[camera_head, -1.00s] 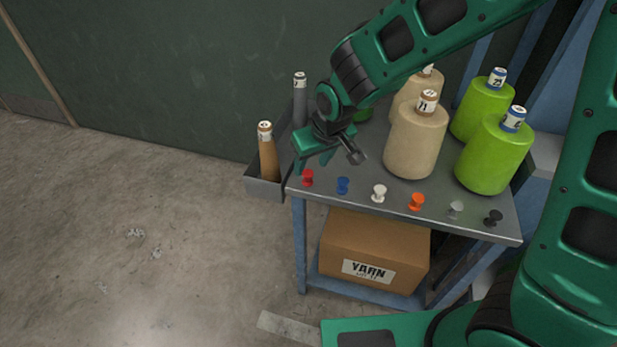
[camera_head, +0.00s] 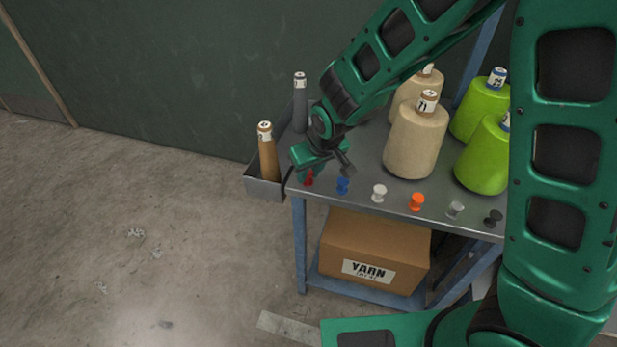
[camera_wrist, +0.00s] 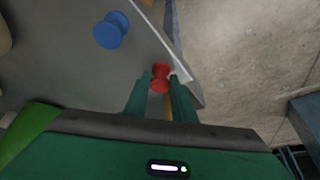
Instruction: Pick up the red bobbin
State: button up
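The red bobbin (camera_head: 309,180) stands at the front left corner of the grey tabletop, partly covered by my gripper (camera_head: 308,170) in the head view. In the wrist view, the red bobbin (camera_wrist: 160,78) shows between the tips of my two green fingers (camera_wrist: 160,88), one on each side. The fingers are apart, and I see no clear grip on the bobbin. Whether either finger touches it is hard to tell.
A blue bobbin (camera_head: 342,186) stands just right of the red one. White (camera_head: 379,193), orange (camera_head: 416,202), grey and black bobbins continue the row. Large yarn cones (camera_head: 415,140) stand behind. A side tray (camera_head: 264,188) with tall spools hangs at the table's left edge.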

dwell(0.3)
jog(key=shift+r, duration=0.55)
jog(key=r, duration=0.2)
jog(key=a+r, duration=0.1)
jog(key=shift+s+r, duration=0.4)
jog(key=s+a+r, duration=0.6)
jog(key=a, duration=0.2)
jog(key=shift+s, duration=0.4)
jog(key=shift+s+d, duration=0.1)
